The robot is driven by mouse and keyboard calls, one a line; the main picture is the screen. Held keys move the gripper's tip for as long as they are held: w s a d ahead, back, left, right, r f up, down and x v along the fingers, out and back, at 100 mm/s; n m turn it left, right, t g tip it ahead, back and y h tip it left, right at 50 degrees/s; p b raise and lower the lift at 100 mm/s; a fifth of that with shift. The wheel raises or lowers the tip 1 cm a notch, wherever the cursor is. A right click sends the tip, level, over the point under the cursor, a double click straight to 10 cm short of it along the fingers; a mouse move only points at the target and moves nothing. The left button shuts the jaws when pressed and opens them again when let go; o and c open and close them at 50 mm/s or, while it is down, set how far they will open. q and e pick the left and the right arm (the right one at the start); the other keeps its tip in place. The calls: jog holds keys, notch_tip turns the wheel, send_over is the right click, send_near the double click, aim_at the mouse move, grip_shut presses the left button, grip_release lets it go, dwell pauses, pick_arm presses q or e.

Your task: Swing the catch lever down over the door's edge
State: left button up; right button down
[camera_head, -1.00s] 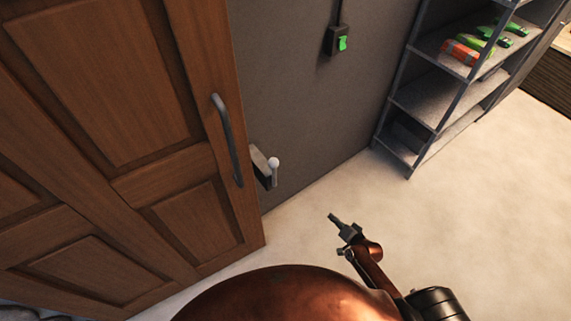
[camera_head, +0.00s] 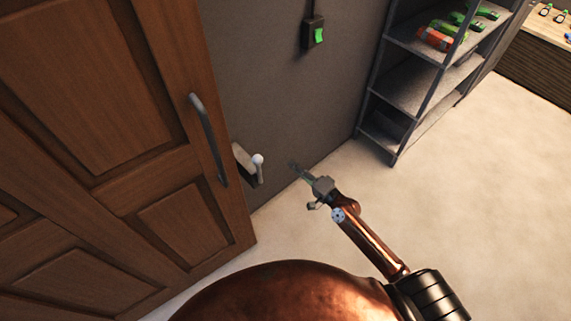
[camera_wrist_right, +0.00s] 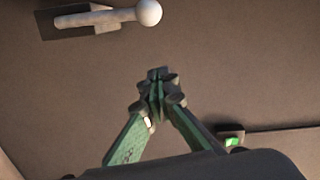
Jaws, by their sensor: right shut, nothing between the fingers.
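The catch lever (camera_head: 257,164) is a pale arm with a white ball knob, on a dark plate on the wall just right of the door's edge. In the right wrist view the lever (camera_wrist_right: 120,17) lies across the top, its ball to the right. The brown panelled door (camera_head: 120,130) stands at the left with a grey bar handle (camera_head: 208,140). My right gripper (camera_head: 297,167) is shut and empty, right of the lever and apart from it. In the right wrist view its fingertips (camera_wrist_right: 158,80) meet below the ball. My left gripper is not in view.
A wall switch (camera_head: 314,34) with a green rocker is above; it also shows in the right wrist view (camera_wrist_right: 232,140). A grey shelf rack (camera_head: 400,95) holds green and orange items at right. The floor (camera_head: 460,210) right of my arm is clear.

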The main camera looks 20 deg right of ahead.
jog(key=w+a+p, duration=0.2)
jog(key=w+a, duration=0.5)
jog(key=shift+w+a+f, duration=0.15)
jog(key=shift+f, duration=0.3)
jog(key=shift+a, duration=0.1)
